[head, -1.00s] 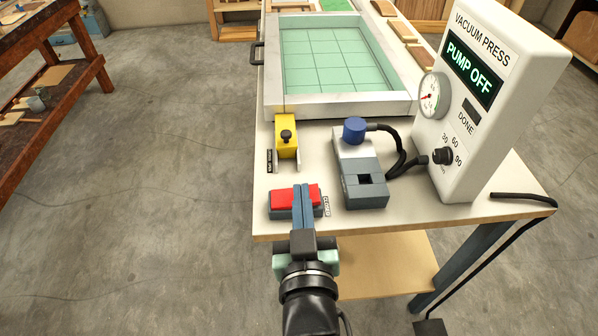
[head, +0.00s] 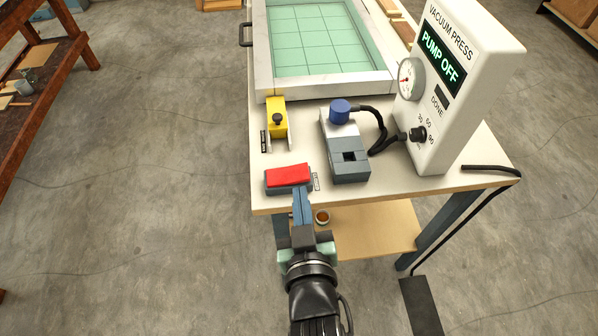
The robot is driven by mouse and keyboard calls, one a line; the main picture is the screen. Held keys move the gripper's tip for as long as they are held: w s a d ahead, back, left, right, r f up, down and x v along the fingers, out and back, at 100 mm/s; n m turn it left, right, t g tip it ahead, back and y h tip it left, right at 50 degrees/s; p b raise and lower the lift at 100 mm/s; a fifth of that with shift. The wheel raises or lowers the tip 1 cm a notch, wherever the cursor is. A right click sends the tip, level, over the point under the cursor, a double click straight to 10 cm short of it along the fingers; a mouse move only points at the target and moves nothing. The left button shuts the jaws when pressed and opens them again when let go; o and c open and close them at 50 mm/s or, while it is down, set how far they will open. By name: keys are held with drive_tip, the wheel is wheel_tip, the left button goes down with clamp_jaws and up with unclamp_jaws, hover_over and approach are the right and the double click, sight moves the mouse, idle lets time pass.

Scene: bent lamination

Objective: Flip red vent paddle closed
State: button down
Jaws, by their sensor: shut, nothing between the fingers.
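The red vent paddle (head: 288,175) lies as a flat slab on its dark grey base near the front left corner of the white tabletop. Its top looks nearly level, with a slight slant across the picture. A small label, too small to read, is beside its right end. My gripper (head: 299,190) is shut and empty, with its fingertips at the front edge of the base, just short of the red paddle. I cannot tell whether the tips touch the base. The vacuum press box (head: 452,85) shows "PUMP OFF".
A yellow clamp (head: 277,118) with a black knob stands behind the paddle. A grey block (head: 349,170) with a blue-capped fitting (head: 340,111) and black hose is to the right. The green-gridded press frame (head: 325,84) fills the back.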

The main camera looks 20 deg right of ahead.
hover_over(299, 175)
drive_tip(key=s+a, duration=0.1)
wheel_tip(299, 175, down, 2)
drive_tip(key=shift+s+a+f+p, duration=0.1)
drive_tip(key=shift+s+p, duration=0.05)
drive_tip(key=shift+p, duration=0.15)
drive_tip(key=f, duration=0.2)
drive_tip(key=shift+d+f, duration=0.2)
drive_tip(key=shift+f, duration=0.15)
drive_tip(key=shift+d+f, duration=0.1)
drive_tip(key=shift+f, duration=0.6)
